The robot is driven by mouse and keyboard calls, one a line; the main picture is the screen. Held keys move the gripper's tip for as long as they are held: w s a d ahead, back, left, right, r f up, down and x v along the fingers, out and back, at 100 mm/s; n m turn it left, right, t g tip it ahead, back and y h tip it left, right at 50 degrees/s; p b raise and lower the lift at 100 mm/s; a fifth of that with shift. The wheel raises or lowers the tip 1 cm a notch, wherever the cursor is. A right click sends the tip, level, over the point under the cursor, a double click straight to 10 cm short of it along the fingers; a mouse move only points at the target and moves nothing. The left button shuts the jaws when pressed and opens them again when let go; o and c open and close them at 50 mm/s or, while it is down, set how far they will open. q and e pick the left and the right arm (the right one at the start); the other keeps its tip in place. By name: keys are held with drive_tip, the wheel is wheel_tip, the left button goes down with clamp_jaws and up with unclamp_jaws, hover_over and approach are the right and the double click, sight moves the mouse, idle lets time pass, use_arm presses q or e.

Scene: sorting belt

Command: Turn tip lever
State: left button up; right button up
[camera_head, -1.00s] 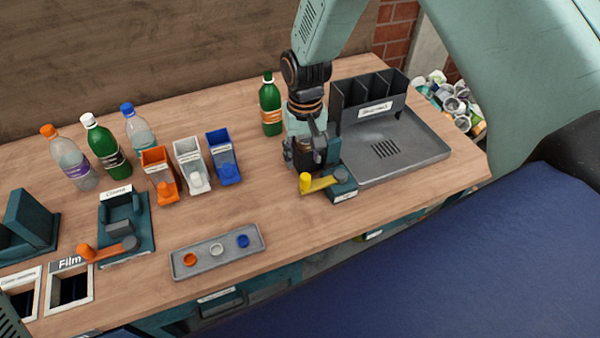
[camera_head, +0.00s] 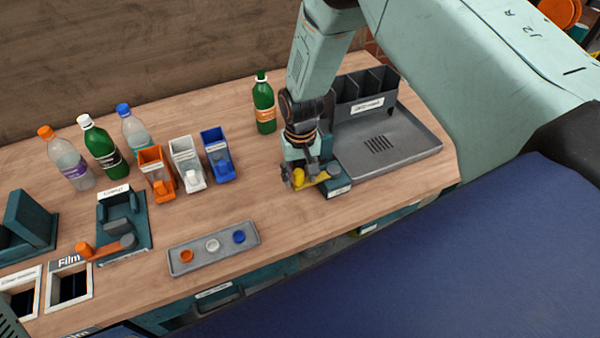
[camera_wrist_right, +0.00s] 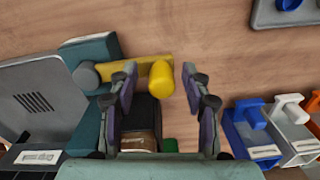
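The yellow tip lever (camera_head: 320,178) sits on a small teal box (camera_head: 338,187) at the front left corner of the grey tray (camera_head: 392,150). Its upright knob is at the lever's left end. My right gripper (camera_head: 299,176) is low over that knob. In the right wrist view the lever's yellow knob (camera_wrist_right: 162,82) stands between the two fingers of the open gripper (camera_wrist_right: 160,80), with a gap on both sides. The lever's bar runs left from the knob to a grey pivot. My left gripper is not in view.
A green bottle (camera_head: 264,106) stands behind my right gripper. Orange, white and blue bins (camera_head: 218,160) are to the left. A small tray with three caps (camera_head: 214,260) lies at the front. A clamp with an orange lever (camera_head: 100,247) is at far left. Wood between is clear.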

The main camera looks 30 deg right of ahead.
drive_tip(key=shift+w+a+f, duration=0.1)
drive_tip(key=shift+w+f, duration=0.05)
drive_tip(key=shift+w, duration=0.25)
drive_tip(key=c, duration=0.5)
drive_tip(key=shift+s, duration=0.2)
drive_tip(key=c, duration=0.4)
clamp_jaws()
drive_tip(key=shift+w, duration=0.1)
